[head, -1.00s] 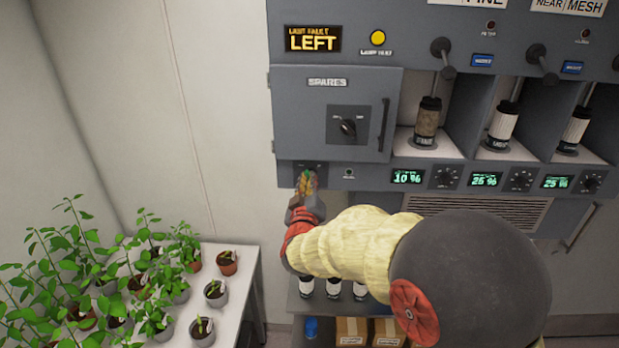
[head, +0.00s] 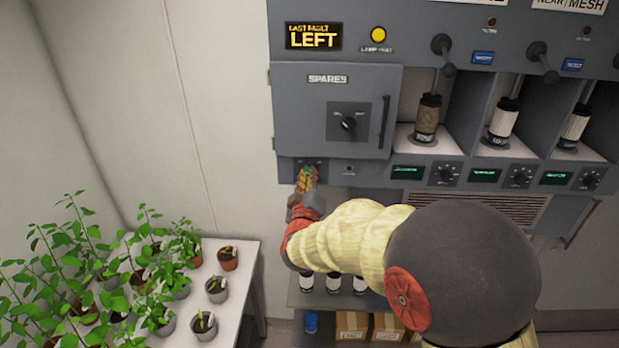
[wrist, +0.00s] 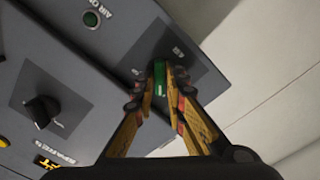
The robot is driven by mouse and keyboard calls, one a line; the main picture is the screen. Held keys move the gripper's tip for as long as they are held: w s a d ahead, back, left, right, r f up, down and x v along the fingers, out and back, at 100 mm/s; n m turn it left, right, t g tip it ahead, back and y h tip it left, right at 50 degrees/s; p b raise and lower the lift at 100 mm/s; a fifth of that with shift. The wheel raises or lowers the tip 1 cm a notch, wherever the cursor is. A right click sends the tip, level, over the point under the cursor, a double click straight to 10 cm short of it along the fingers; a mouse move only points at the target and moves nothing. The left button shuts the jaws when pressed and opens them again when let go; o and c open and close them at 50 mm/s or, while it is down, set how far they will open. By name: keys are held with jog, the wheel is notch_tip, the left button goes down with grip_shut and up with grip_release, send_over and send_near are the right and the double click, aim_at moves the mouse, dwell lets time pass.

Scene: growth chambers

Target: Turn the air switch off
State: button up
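The air switch (wrist: 160,80) shows in the wrist view as a green handle on a dark square plate, between my fingertips. My gripper (wrist: 168,82) is closed around it, with a finger on either side; the tips partly hide it. In the head view my gripper (head: 307,182) is at the lower left of the grey cabinet, below the spares door, and covers the switch. The small air lamp (wrist: 91,18) beside the switch plate looks dark green; it also shows in the head view (head: 348,169).
The spares door (head: 310,85) with a black knob (head: 348,123) is just above my gripper. Dials and small displays (head: 408,173) line the panel to the right. Potted plants stand on a white table (head: 250,262) at lower left. A shelf with boxes is below.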

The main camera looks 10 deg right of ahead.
jog(key=o, duration=0.3)
jog(key=v, duration=1.2)
dwell(0.3)
